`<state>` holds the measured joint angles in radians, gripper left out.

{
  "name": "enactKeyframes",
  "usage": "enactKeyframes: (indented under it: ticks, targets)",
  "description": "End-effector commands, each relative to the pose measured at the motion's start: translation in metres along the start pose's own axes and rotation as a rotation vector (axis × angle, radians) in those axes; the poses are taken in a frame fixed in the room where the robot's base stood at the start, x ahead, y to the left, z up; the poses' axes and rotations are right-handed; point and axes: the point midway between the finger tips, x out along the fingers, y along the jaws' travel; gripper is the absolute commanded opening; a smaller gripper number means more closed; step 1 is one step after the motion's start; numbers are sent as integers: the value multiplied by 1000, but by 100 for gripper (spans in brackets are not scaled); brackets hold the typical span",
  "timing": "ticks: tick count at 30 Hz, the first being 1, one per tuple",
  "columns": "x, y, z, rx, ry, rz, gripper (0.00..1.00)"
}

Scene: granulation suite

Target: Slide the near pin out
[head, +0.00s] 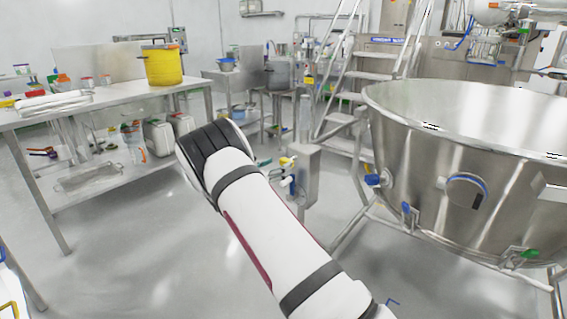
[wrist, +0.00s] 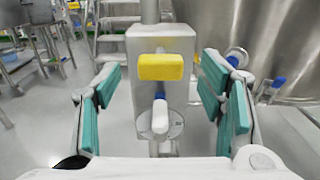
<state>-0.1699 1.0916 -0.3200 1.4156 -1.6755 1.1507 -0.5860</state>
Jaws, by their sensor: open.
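A grey metal box (wrist: 133,45) on a post stands straight ahead in the wrist view; it also shows in the head view (head: 310,175). A yellow block-shaped grip (wrist: 160,67) sticks out of its face. Below it is a white and blue lever-like part (wrist: 160,118) over a round plate. I cannot tell which of these is the near pin. My gripper (wrist: 159,78) is open, its teal-padded fingers on either side of the yellow grip, with gaps on both sides and nothing held.
A large steel vessel (head: 450,150) with blue and green valve handles stands close on the right. Metal stairs (head: 370,75) rise behind the box. A steel table (head: 110,95) with a yellow bucket (head: 162,65) is on the left. Open floor lies between.

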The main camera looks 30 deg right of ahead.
Motion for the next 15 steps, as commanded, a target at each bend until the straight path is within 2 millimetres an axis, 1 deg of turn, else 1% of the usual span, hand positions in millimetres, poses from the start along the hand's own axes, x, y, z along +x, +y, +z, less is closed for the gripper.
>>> enactKeyframes:
  ticks: [1,6,10,15]
  targets:
    - [-12,2,1,-1,0,4,63]
    - [-44,1,0,-1,-1,3,63]
    - [-60,0,0,0,-2,1,63]
    - [-70,0,1,1,-1,0,63]
